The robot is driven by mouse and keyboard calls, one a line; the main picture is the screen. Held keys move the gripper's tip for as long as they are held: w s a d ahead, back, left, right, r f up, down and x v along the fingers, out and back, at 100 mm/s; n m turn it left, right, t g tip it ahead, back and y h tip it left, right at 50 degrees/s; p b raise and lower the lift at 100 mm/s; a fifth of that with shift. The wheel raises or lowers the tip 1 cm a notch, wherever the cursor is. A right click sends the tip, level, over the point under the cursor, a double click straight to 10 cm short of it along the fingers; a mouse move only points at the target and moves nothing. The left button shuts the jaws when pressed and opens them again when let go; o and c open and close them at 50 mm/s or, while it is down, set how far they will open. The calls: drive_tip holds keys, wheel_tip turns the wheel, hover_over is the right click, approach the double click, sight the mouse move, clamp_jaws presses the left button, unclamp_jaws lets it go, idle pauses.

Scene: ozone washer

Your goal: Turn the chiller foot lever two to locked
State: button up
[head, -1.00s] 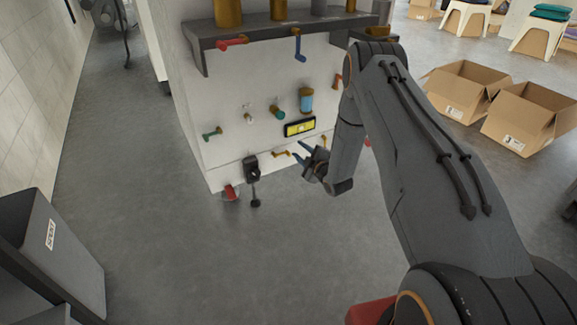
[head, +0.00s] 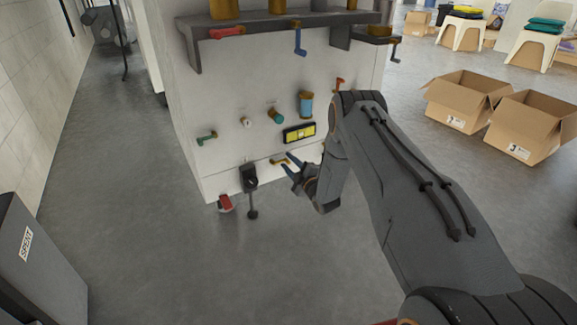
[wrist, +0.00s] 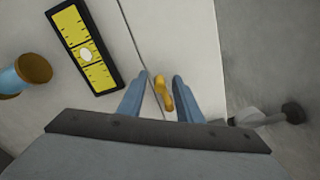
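A small yellow lever (head: 279,161) sits low on the white machine front, near the lower seam. It also shows in the wrist view (wrist: 162,93), between my fingers. My gripper (head: 290,166) is open, with its two blue fingers pointing at the machine front. In the wrist view, the fingers (wrist: 159,77) stand on either side of the yellow lever, with gaps left. I cannot tell whether they reach its depth. A black lever with a round end (head: 251,190) hangs to the left, near the floor. No label shows which one is foot lever two.
A yellow level-like panel (head: 299,132) and a blue cylinder (head: 306,104) sit above my gripper. A shelf (head: 270,22) juts out above. Open floor (head: 190,265) lies in front.

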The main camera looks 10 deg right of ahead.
drive_tip(key=shift+w, duration=0.1)
clamp_jaws()
